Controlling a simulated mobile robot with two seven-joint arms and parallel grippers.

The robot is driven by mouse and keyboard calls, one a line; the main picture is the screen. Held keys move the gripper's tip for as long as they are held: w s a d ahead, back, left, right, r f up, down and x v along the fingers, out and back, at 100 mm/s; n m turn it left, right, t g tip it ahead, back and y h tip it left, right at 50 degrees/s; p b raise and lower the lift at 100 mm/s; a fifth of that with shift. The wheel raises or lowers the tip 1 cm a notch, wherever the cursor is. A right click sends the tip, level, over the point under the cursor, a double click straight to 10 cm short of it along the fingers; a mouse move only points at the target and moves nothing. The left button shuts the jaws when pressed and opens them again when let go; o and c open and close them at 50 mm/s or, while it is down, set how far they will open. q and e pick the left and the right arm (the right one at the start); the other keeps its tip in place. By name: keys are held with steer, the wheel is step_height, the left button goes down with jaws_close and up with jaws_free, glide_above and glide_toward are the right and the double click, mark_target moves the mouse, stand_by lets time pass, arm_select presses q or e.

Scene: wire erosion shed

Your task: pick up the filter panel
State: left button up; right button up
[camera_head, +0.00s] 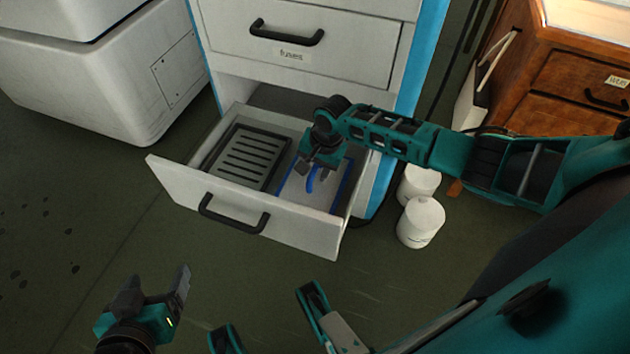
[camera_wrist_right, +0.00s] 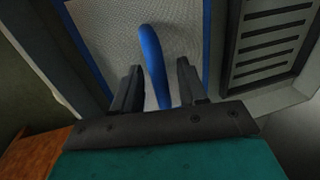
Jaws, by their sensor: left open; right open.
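The filter panel (camera_head: 323,195) lies in the right part of an open lower drawer. It has a pale mesh face, a blue frame and a curved blue handle. My right gripper (camera_head: 317,171) is over the panel in the head view, partly hiding it. In the right wrist view, the mesh face (camera_wrist_right: 105,28) fills the upper part, and the open fingers of my right gripper (camera_wrist_right: 159,84) stand on either side of the blue handle (camera_wrist_right: 154,58). I cannot tell whether they touch it. My left gripper (camera_head: 157,287) is open and empty, low at the left, in front of the drawer.
The drawer front (camera_head: 285,232) has a black handle. Two white cylinders (camera_head: 421,222) stand on the floor to the right, near a wooden cabinet (camera_head: 565,75). The floor at left is clear.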

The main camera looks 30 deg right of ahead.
jaws_close()
steer(key=shift+r, duration=0.1)
stand_by(0.4)
